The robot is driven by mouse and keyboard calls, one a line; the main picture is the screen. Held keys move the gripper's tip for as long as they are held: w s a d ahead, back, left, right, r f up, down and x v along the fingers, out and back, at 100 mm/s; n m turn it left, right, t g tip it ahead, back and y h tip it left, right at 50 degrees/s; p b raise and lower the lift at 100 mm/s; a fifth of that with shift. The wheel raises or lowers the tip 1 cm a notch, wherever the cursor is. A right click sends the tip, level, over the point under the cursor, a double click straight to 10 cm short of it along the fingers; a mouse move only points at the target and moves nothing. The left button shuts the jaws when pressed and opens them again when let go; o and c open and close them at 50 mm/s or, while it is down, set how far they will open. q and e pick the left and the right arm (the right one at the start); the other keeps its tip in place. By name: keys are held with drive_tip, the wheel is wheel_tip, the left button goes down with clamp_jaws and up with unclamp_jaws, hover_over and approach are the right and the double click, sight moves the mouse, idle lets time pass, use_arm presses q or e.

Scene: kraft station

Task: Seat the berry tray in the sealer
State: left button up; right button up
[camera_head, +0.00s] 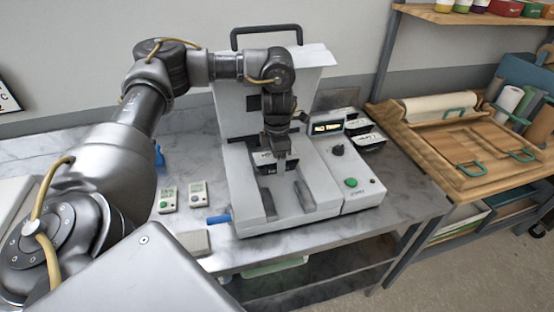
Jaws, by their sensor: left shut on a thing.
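The white sealer (240,185) stands on the marble-look bench with its lid (318,60) raised and a black handle on top. My left arm reaches over from the left, and my left gripper (280,158) points down over the sealer's bed. It is shut on a small dark tray with a pale label, the berry tray (267,168), which is partly hidden by the fingers. The tray is over the back of the bed, behind two dark slots. I cannot tell whether it touches the bed. My right gripper is out of view.
The sealer's control box (350,180) has a green button and a small lit display. More dark labelled trays (369,141) lie behind it. Two small devices (183,196) and a grey block (194,243) lie left of the sealer. A wooden rack (460,155) stands right.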

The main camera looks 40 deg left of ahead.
use_arm(q)
drive_tip(key=shift+f+b, duration=0.95)
drive_tip(key=shift+f, duration=1.25)
drive_tip(key=o, duration=1.3)
drive_tip(key=shift+o, duration=0.2)
drive_tip(key=shift+r, duration=0.15)
wheel_tip(320, 180, up, 3)
drive_tip(key=p, duration=0.3)
drive_tip(key=shift+f, duration=0.2)
wheel_tip(320, 180, up, 6)
drive_tip(key=p, duration=0.6)
drive_tip(key=shift+r, duration=0.1)
drive_tip(key=shift+s, duration=0.1)
